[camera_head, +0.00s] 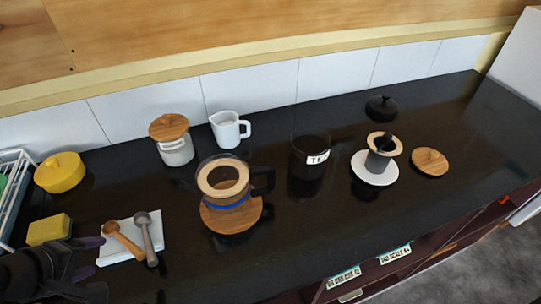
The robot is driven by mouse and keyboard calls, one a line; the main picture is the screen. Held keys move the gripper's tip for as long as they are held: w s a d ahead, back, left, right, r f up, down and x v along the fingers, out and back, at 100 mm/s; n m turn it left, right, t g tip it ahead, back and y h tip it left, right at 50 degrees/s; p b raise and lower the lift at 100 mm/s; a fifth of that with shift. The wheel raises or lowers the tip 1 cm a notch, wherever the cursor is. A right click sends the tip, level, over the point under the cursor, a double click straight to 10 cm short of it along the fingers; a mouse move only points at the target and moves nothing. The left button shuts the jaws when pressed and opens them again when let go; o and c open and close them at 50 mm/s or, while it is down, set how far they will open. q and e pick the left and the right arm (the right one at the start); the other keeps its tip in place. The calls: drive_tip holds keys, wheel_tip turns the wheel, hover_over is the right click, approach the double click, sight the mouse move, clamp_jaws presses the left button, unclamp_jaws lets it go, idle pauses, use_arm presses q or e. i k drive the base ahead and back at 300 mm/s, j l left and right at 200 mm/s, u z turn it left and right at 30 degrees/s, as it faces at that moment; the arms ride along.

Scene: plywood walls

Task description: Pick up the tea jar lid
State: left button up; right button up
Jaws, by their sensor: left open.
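The dark tea jar (310,158), with a white label starting "TE", stands open-topped near the middle of the black counter. A round wooden lid (430,161) with a small knob lies flat on the counter at the right, apart from the jar. A black knobbed lid (381,107) lies at the back right. I cannot tell for certain which lid belongs to the jar. My left gripper (88,268) is open at the lower left, far from the jar and both lids. My right gripper is out of view.
A dripper with a wooden collar on a white saucer (376,173) stands between jar and wooden lid. A coffee maker (224,176), lidded canister (176,152), white pitcher (227,130), scoops (123,240), sponge (48,229) and yellow pot (61,173) stand left. The front right counter is clear.

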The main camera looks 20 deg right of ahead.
sight(428, 161)
drive_tip(key=z, duration=1.85)
